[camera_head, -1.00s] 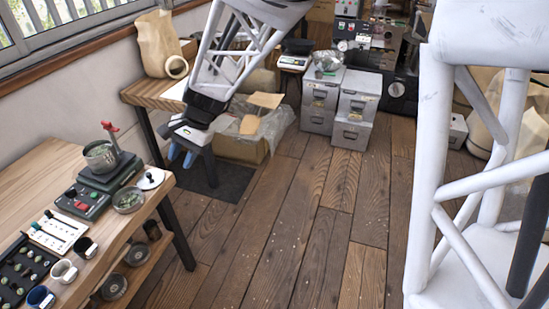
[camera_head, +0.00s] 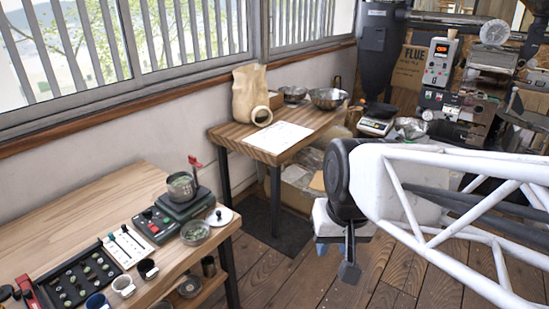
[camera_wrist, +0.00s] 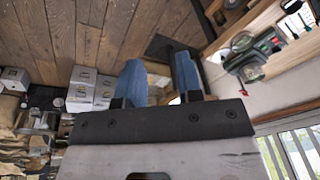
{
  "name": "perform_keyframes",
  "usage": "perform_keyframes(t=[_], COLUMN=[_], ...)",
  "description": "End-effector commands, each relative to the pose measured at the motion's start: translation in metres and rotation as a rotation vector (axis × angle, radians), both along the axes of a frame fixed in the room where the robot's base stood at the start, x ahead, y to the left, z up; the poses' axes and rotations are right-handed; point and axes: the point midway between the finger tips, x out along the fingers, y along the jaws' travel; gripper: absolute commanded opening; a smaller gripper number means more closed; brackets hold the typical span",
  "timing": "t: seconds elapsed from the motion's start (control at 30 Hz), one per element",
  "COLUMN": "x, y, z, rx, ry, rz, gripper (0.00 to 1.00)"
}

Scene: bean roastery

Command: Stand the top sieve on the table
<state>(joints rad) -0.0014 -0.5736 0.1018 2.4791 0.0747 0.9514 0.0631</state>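I cannot tell for sure which thing is the top sieve. A dark round dish, possibly a sieve, shows partly on the lower shelf (camera_head: 190,287) under the near wooden table (camera_head: 110,200). Two metal bowls stand on the back table: a wide one (camera_head: 328,98) and a smaller one (camera_head: 292,95); whether either has mesh is too small to tell. My gripper (camera_head: 331,250) hangs over the floor, right of both tables and apart from them. In the wrist view its two blue fingers (camera_wrist: 160,78) are spread, with nothing between them.
The near table holds a scale with a metal pot (camera_head: 182,186), a dish of green beans (camera_head: 195,232), a bean tray (camera_head: 82,277) and cups. The back table (camera_head: 245,139) carries a paper sheet (camera_head: 279,136) and a paper bag (camera_head: 251,90).

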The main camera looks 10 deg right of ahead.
Motion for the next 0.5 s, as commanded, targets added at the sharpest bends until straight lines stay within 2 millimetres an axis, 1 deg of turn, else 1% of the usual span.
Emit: perform_keyframes(t=[0.03, 0.1, 0.2, 0.3, 0.5], x=[-0.008, -0.017, -0.025, -0.029, -0.03], y=[-0.004, -0.008, -0.013, -0.015, -0.015], z=[0.001, 0.001, 0.002, 0.002, 0.002], rx=[-0.021, -0.048, -0.073, -0.086, -0.089], ry=[-0.015, -0.029, -0.044, -0.049, -0.051], rz=[0.017, 0.037, 0.058, 0.069, 0.071], gripper=[0.33, 0.33, 0.33, 0.33, 0.33])
